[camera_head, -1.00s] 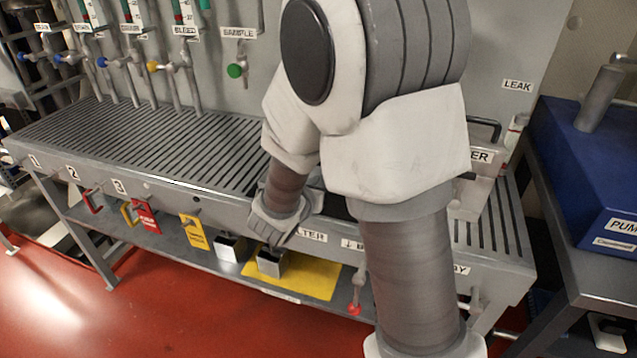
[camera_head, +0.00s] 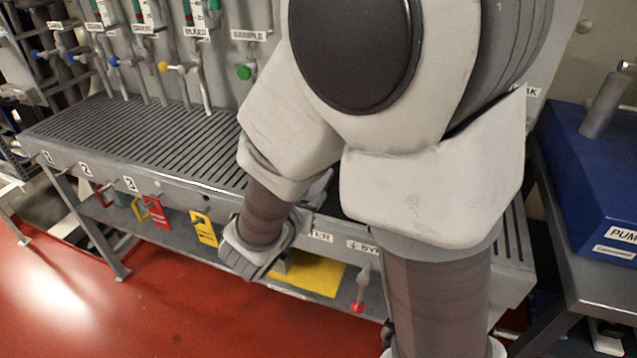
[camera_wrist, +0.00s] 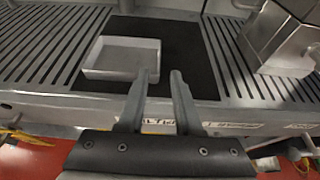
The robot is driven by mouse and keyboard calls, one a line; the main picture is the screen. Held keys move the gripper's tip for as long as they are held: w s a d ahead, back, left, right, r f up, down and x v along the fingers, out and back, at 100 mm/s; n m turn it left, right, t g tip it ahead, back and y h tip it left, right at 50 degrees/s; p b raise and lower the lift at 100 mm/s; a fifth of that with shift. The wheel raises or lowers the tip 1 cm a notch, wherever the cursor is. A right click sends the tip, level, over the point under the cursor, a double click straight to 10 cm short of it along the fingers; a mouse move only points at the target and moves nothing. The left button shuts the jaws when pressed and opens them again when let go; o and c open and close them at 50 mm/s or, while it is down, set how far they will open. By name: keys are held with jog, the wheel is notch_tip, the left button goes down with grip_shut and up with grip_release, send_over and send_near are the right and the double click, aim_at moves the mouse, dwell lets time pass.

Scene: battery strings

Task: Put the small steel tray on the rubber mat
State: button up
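The small steel tray (camera_wrist: 120,56) is a shallow, pale grey rectangular tray. In the wrist view it lies flat on the left part of the black rubber mat (camera_wrist: 192,62), its left side close to the mat's left edge. My gripper (camera_wrist: 163,73) is open with nothing between its fingers. In the picture, its left finger overlaps the tray's near right corner, and its right finger is over bare mat. I cannot tell whether it touches the tray. In the head view my arm hides the tray, most of the mat and my fingertips.
The mat lies on a slatted grey bench (camera_head: 130,135). A metal vessel (camera_wrist: 280,38) stands right of the mat. Hooks with a red tag (camera_head: 156,213) and yellow tag (camera_head: 204,229) hang along the front. A yellow sheet (camera_head: 322,278) lies on the lower shelf. A blue pump (camera_head: 585,165) stands right.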

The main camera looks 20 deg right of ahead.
jog(key=s+d+r+m+g, duration=0.5)
jog(key=s+d+m+g, duration=0.25)
jog(key=s+m, duration=0.55)
jog(key=s+a+r+m+t+y, duration=0.2)
jog(key=s+a+r+m+y, duration=0.3)
jog(key=m, duration=1)
jog(key=a+y, duration=0.1)
jog(key=y, duration=0.2)
jog(key=shift+s+a+r+m, duration=0.15)
jog(key=shift+s+r+m, duration=0.1)
jog(key=shift+s+m, duration=0.15)
notch_tip(320, 180, up, 15)
jog(key=p, duration=1.5)
jog(key=shift+r+p, duration=0.2)
jog(key=shift+p, duration=0.15)
